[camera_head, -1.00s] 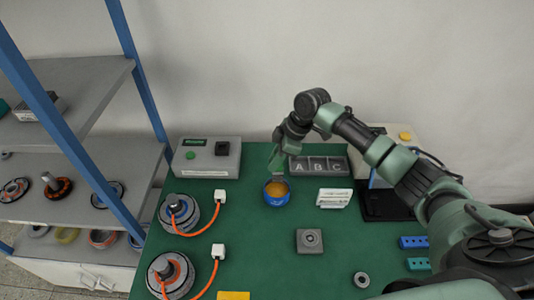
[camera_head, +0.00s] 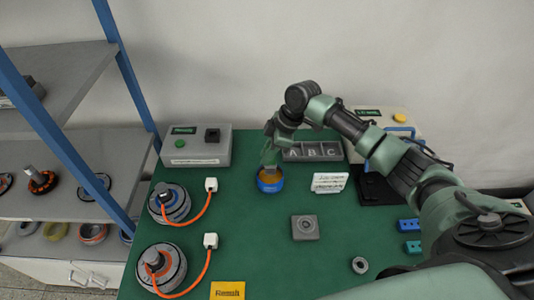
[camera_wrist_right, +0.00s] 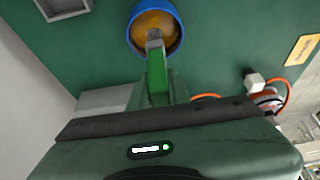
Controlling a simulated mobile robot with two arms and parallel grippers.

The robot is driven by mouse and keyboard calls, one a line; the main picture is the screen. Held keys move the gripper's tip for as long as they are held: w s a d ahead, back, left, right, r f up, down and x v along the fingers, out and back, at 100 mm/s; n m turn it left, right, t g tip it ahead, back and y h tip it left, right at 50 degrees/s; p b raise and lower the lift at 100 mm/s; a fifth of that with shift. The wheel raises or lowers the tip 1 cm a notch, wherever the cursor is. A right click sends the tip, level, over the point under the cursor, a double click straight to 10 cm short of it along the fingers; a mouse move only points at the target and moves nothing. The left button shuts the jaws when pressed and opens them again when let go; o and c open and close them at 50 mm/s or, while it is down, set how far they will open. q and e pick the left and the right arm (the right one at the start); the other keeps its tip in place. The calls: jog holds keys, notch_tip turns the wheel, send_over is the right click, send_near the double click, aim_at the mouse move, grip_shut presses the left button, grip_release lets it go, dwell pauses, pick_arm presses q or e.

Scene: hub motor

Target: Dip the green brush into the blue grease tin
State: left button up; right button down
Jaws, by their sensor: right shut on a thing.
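The blue grease tin (camera_head: 270,185) stands upright on the green table top, with orange-yellow grease inside. It also shows at the top of the right wrist view (camera_wrist_right: 177,48). My right gripper (camera_head: 270,152) is above the tin and shut on the green brush (camera_wrist_right: 158,78). The brush points down, and its grey lower end overlaps the tin's opening in both views. I cannot tell how deep the tip is in the grease. My left gripper is not in view.
Behind the tin are a grey control box (camera_head: 196,150) and an A B C tray (camera_head: 312,152). A white card holder (camera_head: 329,182) is to its right. Hub motors with orange cables (camera_head: 161,268) are at left. A grey square block (camera_head: 305,228) is in front. Open table lies between.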

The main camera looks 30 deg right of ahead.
aim_at(267, 147)
jog(key=shift+f+b, duration=1.2)
jog(key=shift+f, duration=1.25)
jog(key=shift+r, duration=0.15)
notch_tip(267, 147, up, 8)
jog(key=p, duration=0.8)
jog(key=shift+r, duration=0.2)
jog(key=shift+f, duration=0.1)
